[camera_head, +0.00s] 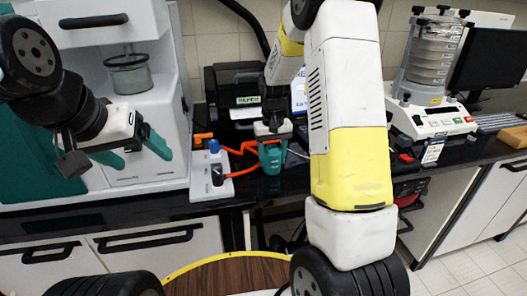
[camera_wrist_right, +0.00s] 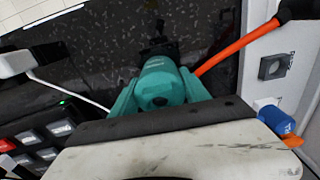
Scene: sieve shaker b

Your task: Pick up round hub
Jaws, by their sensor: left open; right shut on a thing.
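The round hub (camera_wrist_right: 160,82) appears in the right wrist view as a rounded teal body with a dark spot on its near end. It sits between the teal fingers of my right gripper (camera_wrist_right: 160,95), which are shut on it. In the head view my right gripper (camera_head: 272,158) points down over the dark counter, and its teal fingers blend with the hub. Whether the hub touches the counter is unclear. My left gripper (camera_head: 138,158) is open and empty in front of the white machine, left of the hub.
An orange cable (camera_head: 238,172) runs from a white switch board (camera_head: 211,176) towards the hub. A large white machine (camera_head: 110,60) stands at left, a black printer (camera_head: 232,90) behind. A sieve shaker (camera_head: 430,75) and monitor (camera_head: 490,60) are at right. My right arm hides mid-counter.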

